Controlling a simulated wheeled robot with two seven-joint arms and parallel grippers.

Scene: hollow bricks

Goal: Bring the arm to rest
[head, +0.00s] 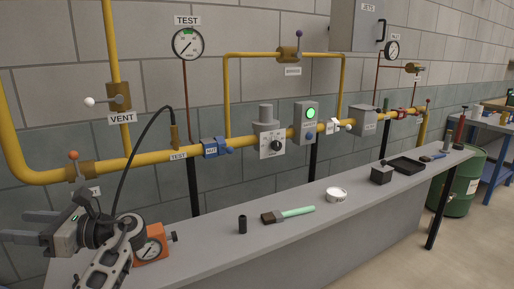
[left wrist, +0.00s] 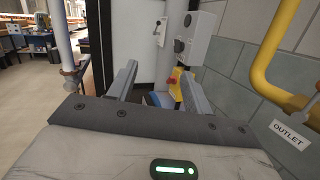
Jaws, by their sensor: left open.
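My left gripper (head: 16,226) is at the left edge of the head view, above the left end of the grey bench. Its two fingers point left and stand apart, with nothing between them. In the left wrist view the open fingers (left wrist: 158,84) point away from the camera, with a grey box, a yellow and red part and a blue object beyond them. My left arm comes up from the bottom left and hides part of the bench and an orange gauge unit (head: 150,245). My right gripper is in neither view.
A yellow gas pipe (head: 140,158) with valves runs along the block wall behind the bench (head: 210,255). A black hose hangs down behind my left arm.

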